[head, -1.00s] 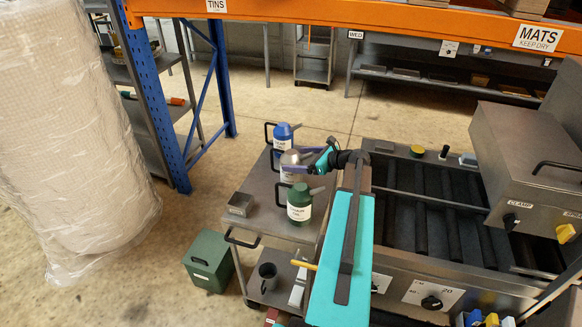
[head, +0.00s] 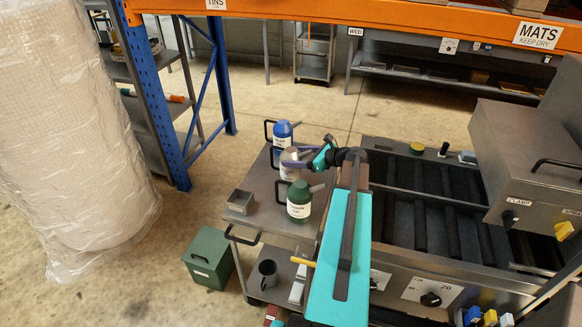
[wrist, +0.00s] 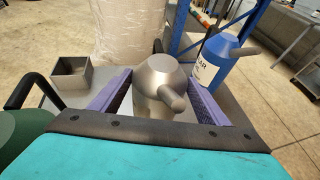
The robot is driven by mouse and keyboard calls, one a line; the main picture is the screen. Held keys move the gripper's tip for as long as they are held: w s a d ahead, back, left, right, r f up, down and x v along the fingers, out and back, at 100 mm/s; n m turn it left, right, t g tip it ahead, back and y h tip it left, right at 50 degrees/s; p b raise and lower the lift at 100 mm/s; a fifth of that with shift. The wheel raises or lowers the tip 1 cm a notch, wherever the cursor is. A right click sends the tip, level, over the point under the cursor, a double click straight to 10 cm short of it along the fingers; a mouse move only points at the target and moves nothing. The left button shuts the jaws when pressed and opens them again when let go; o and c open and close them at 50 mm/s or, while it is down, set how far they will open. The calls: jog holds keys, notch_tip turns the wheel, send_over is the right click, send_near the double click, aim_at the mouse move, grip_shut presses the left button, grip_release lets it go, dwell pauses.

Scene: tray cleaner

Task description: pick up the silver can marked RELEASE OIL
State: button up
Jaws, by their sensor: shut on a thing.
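The silver can (head: 289,164) stands on the grey cart between a blue can and a green can. In the wrist view the silver can (wrist: 158,78) is between the two purple fingers, its spout pointing toward the camera at lower right. My gripper (head: 298,164) comes in from the right and is shut on the silver can; it also shows in the wrist view (wrist: 155,95). The can looks upright. Its label is hidden in the wrist view and too small to read in the head view. I cannot tell whether its base touches the cart top.
The blue can (head: 282,134) stands just behind and the green can (head: 299,202) just in front. A small open metal box (head: 241,201) sits at the left of the cart top (head: 262,186). The tray-cleaning machine (head: 425,262) is close on the right.

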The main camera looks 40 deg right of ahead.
jog(key=c, duration=0.8)
jog(key=shift+r, duration=0.3)
jog(key=shift+r+b, duration=1.4)
jog(key=shift+r, duration=3.35)
